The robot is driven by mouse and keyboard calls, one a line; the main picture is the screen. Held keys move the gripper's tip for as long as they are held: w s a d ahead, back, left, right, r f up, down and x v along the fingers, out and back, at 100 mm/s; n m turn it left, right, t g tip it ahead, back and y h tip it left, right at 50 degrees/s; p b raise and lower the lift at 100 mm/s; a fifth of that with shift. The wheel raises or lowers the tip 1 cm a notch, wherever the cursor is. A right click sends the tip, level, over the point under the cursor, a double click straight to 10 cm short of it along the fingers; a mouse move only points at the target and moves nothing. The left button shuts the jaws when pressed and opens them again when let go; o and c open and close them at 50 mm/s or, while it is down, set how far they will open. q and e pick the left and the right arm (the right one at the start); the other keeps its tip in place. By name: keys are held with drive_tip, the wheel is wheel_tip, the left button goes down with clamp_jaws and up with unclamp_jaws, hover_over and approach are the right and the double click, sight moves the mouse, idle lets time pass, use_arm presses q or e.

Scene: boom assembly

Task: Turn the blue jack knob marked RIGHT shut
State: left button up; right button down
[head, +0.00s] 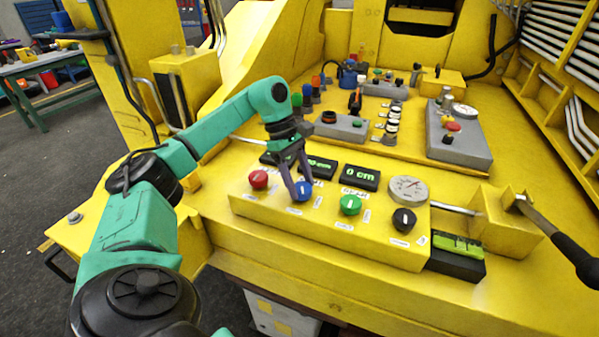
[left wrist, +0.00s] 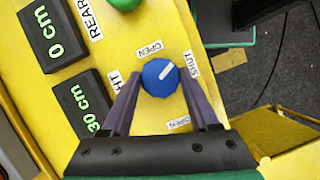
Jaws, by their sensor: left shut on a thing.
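The blue jack knob (head: 303,191) sits on the sloped yellow control panel (head: 330,232), between a red and a green knob. My left gripper (head: 301,187) is shut on the blue knob, one finger on each side. My right gripper is not in view.
A red knob (head: 259,179), a green knob (head: 350,204) and a black knob (head: 404,220) share the panel. Behind the blue knob a display (left wrist: 83,104) reads 30 cm; another (left wrist: 54,34) reads 0 cm. A round gauge (head: 408,189) is at right.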

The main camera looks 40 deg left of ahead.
use_arm(q)
drive_tip(key=m+g+p, duration=0.1)
drive_tip(key=m, duration=0.1)
drive_tip(key=shift+r+m+p, duration=0.2)
drive_tip(key=shift+m+p, duration=0.1)
drive_tip(key=shift+m, duration=0.1)
drive_tip(key=shift+w+f+m+g+y+p, duration=0.15)
drive_tip(key=shift+m+g+p, duration=0.15)
drive_tip(key=shift+m, duration=0.4)
drive_tip(key=shift+s+f+m+g+y+p, duration=0.15)
drive_tip(key=shift+m+g+p, duration=0.15)
drive_tip(key=shift+m, duration=0.4)
drive_tip(key=shift+w+r, duration=0.1)
drive_tip(key=o, duration=1.4)
